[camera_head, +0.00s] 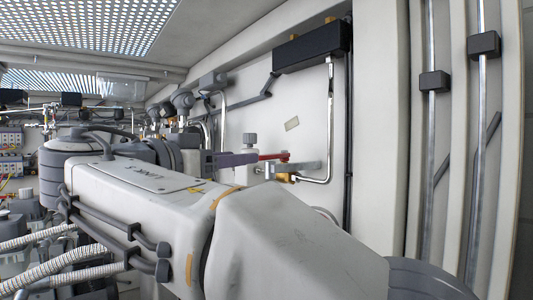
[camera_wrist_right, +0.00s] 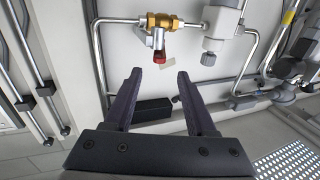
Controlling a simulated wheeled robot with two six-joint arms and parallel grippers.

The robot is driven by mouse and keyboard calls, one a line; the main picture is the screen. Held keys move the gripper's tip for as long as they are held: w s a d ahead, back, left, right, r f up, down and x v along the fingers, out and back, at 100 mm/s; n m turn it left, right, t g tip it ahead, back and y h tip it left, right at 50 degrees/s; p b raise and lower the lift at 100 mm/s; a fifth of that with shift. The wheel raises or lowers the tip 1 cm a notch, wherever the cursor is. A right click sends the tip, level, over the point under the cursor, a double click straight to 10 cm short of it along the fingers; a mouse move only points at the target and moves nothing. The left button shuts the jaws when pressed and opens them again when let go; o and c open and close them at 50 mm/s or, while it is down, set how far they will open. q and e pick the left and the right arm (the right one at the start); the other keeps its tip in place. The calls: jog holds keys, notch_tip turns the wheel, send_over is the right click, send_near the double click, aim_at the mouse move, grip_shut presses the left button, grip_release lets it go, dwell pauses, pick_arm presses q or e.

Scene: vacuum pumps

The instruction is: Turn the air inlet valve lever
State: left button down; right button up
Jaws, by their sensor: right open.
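The air inlet valve has a brass body, seen in the right wrist view (camera_wrist_right: 160,20) and in the head view (camera_head: 286,177), on a metal pipe along the white wall. Its red lever (camera_wrist_right: 160,56) points toward the wrist camera; it also shows in the head view (camera_head: 273,156). My right gripper (camera_wrist_right: 159,72) is open, with its two dark fingers on either side of the lever's line. The lever end appears between and just beyond the fingertips; I cannot tell whether they touch. In the head view, the right gripper (camera_head: 257,158) is seen side-on near the lever. My left gripper is not in view.
A black box (camera_head: 312,47) is fixed on the wall above the valve. A white fitting (camera_wrist_right: 220,28) sits beside the valve on the pipe. Vertical metal pipes (camera_head: 433,130) run at the right. Hoses and machinery crowd the left; a perforated panel (camera_head: 110,25) is overhead.

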aim_at(273, 158)
jog(key=p+x, duration=0.4)
jog(key=x, duration=0.4)
jog(key=shift+w+d+r, duration=0.1)
jog(key=shift+w+d, duration=0.45)
jog(key=shift+w, duration=0.15)
grip_shut()
dwell(0.7)
